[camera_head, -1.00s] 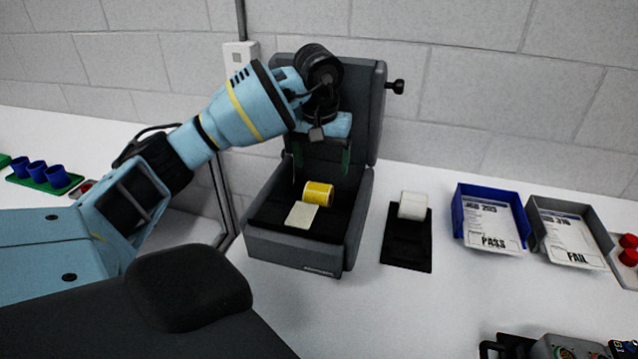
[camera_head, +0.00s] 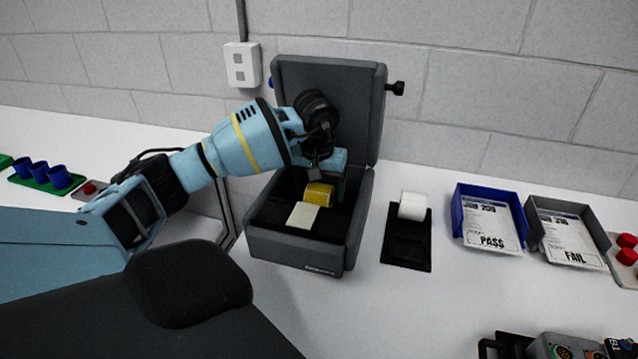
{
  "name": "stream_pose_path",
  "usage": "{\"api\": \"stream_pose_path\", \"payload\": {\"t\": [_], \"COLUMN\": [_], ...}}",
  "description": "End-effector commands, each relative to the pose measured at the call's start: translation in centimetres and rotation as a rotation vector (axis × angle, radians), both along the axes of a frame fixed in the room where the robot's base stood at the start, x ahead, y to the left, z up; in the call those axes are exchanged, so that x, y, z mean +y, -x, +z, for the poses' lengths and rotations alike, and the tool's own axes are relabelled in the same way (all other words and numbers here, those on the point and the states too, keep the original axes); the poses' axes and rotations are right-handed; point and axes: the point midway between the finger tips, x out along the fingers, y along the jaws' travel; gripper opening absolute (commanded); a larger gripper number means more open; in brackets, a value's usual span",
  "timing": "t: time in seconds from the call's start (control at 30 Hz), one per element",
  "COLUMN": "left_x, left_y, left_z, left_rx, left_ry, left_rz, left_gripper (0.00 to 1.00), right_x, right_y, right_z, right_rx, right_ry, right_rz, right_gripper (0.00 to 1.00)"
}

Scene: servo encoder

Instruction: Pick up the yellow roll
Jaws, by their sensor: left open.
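The yellow roll (camera_head: 318,194) lies in the dark grey open box (camera_head: 293,252), toward its back right, with a pale strip (camera_head: 303,215) running forward from it. My left gripper (camera_head: 325,184) points down over the roll from above and behind. It is open. I cannot tell whether a finger touches the roll. My right gripper is not in view.
The box's raised lid (camera_head: 362,110) stands behind my left gripper. To the right are a white roll (camera_head: 412,206) on a black holder (camera_head: 407,250), a blue PASS tray (camera_head: 458,217) and a grey FAIL tray (camera_head: 536,232). Blue cups (camera_head: 59,177) stand far left. The table front of the box is clear.

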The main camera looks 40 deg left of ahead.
Motion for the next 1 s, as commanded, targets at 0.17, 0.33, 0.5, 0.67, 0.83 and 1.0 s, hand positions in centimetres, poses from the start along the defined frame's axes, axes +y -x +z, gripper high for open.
{"api": "stream_pose_path", "payload": {"t": [0.17, 0.33, 0.5, 0.67, 0.83, 1.0], "left_x": [0.01, 0.01, 0.01, 0.01, 0.01, -0.13], "left_y": [-0.02, -0.01, -0.01, -0.03, 0.01, 0.33], "left_z": [0.01, 0.03, 0.04, 0.08, 0.17, 0.80], "left_rx": [0.000, -0.001, -0.001, -0.001, -0.002, -0.001], "left_ry": [0.000, 0.000, 0.000, 0.000, -0.001, -0.002], "left_rz": [0.000, 0.000, 0.000, 0.000, 0.000, -0.001], "left_gripper": [0.78, 0.56, 0.34, 0.28, 0.28, 0.28], "right_x": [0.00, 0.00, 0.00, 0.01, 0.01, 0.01], "right_y": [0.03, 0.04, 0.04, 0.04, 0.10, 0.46], "right_z": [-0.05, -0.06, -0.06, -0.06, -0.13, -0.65], "right_rx": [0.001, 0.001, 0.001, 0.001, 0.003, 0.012], "right_ry": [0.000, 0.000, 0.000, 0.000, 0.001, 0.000], "right_rz": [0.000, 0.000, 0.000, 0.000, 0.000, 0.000], "right_gripper": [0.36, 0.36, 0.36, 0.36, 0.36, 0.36]}}
